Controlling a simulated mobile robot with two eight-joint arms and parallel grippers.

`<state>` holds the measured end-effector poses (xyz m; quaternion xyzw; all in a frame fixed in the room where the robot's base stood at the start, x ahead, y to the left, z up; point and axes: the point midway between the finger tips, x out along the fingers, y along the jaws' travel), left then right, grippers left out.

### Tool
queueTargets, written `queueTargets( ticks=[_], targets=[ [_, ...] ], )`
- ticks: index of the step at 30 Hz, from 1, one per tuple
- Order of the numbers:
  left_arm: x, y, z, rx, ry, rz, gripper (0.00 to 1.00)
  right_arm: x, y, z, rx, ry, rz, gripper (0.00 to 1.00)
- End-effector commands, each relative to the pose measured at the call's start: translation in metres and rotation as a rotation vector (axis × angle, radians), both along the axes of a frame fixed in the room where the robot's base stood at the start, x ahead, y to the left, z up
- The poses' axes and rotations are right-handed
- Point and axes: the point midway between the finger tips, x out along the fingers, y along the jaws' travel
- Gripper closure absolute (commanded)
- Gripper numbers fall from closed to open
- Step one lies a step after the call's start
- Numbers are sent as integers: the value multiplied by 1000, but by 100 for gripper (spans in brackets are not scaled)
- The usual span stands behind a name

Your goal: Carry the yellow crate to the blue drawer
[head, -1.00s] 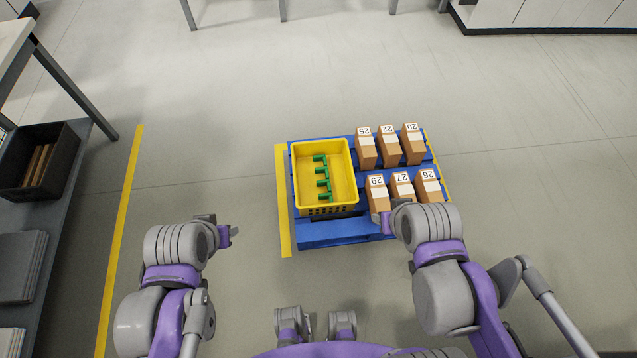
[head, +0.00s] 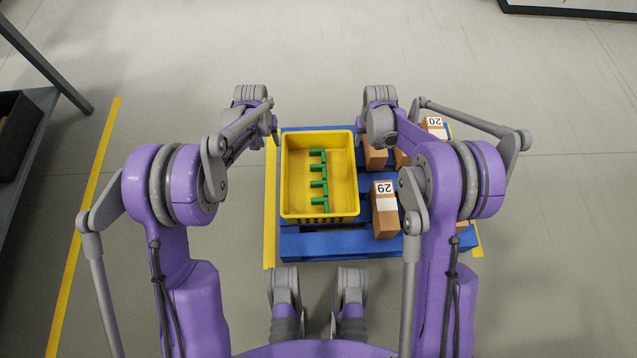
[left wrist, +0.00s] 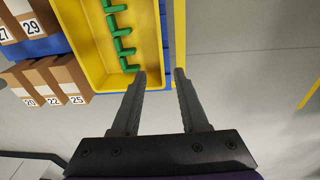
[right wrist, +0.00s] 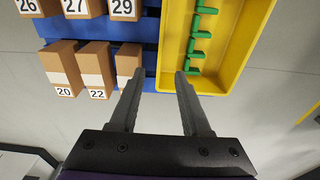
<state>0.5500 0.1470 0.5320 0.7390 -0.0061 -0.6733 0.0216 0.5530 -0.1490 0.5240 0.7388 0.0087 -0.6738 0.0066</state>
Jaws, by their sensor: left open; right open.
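The yellow crate (head: 319,217) stands upright on a blue pallet (head: 340,246) in the head view, with several green pieces (head: 318,184) inside. My left gripper (head: 275,134) is open at the crate's left side, near its far corner. In the left wrist view the open fingers (left wrist: 159,74) appear on either side of the crate's wall (left wrist: 159,35). My right gripper is open at the right side; in the right wrist view its fingers (right wrist: 160,74) likewise appear astride the wall (right wrist: 168,35). Contact cannot be told. No blue drawer is in view.
Numbered brown boxes, such as box 29 (head: 384,222), stand on the pallet close right of the crate, partly hidden by my right arm. Yellow floor lines (head: 85,215) run left of the pallet. A shelf (head: 45,100) stands at far left. Floor beyond the pallet is clear.

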Motion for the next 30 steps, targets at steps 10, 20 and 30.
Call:
queueTargets(
  ticks=[10,20,30],
  targets=[
    [34,-10,-175,-7,83,2,56,31,9,-178,-4,82,4,53],
    [35,-11,-193,-8,93,3,56,31,10,-197,-4,93,5,53],
    [35,-12,-208,-8,92,3,56,32,10,-212,-4,92,5,53]
  ],
)
